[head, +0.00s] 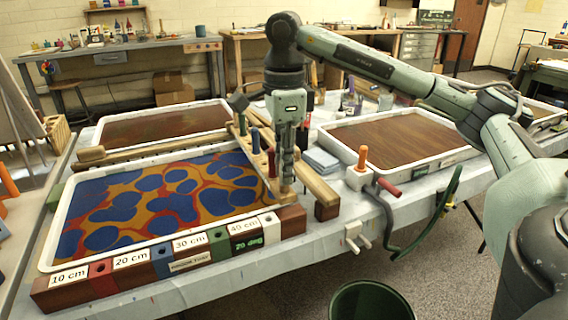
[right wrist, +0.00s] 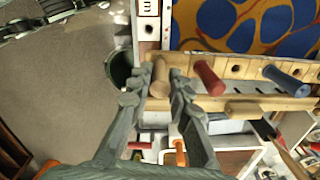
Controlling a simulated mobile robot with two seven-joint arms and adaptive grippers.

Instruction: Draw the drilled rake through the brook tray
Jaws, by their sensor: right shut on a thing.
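The drilled rake is a light wooden bar (head: 258,168) with a row of holes and coloured upright pegs. It lies across the right end of the near tray (head: 150,243), which holds blue cells on orange and red. I cannot read a brook label on this tray. My right gripper (head: 287,188) points down at the rake's near end. In the right wrist view my right gripper (right wrist: 158,90) is shut on the tan peg (right wrist: 160,68), beside the red peg (right wrist: 209,77) and the blue peg (right wrist: 282,82). The rake's teeth are hidden. My left gripper is not in view.
A block ruler (head: 131,260) marked 10 to 40 cm runs along the near tray's front. Brown-filled trays stand behind (head: 100,124) and at right (head: 330,150). A clamp with an orange handle (head: 362,158) is right of the rake. A green bin (head: 370,302) stands on the floor.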

